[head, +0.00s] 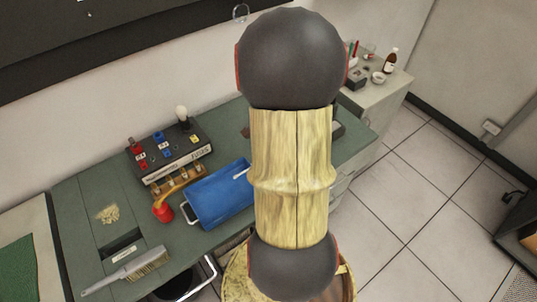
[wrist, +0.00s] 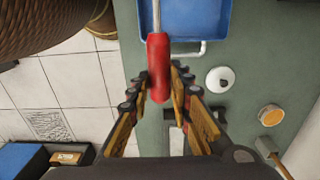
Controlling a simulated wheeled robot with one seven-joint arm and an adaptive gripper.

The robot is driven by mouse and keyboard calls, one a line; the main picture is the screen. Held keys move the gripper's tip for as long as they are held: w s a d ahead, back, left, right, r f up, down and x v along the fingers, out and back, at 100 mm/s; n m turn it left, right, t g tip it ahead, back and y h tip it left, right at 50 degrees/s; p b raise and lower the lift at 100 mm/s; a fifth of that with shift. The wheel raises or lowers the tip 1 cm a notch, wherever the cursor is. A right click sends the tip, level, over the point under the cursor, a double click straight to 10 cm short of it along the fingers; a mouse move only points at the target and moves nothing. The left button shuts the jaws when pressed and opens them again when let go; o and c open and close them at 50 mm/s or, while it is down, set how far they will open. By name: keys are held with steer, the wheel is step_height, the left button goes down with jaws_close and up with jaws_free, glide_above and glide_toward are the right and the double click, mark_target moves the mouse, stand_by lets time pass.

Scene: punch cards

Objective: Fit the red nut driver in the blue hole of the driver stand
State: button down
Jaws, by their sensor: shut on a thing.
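The red nut driver's handle (wrist: 158,85) lies between the fingertips of my gripper (wrist: 161,74) in the wrist view. My gripper is shut on it. The driver's metal shank (wrist: 156,15) runs up out of the frame, in front of the blue tray; its tip is out of sight. In the head view my arm hides the gripper and the driver. The driver stand (head: 187,158) is a dark block at the back of the bench, left of my arm, with red, blue and yellow parts on top. The blue hole itself is too small to make out. The stand is not seen in the wrist view.
The blue tray (head: 215,192) lies right of a red-ended tan object (head: 163,212) in front of the stand. A brush (head: 130,270) lies at the front left. A white round thing (wrist: 220,79) and a tan-topped round thing (wrist: 270,116) stand near my gripper.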

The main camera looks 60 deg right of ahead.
steer(key=shift+r+p, duration=2.15)
steer(key=shift+r, duration=1)
steer(key=shift+f, duration=0.1)
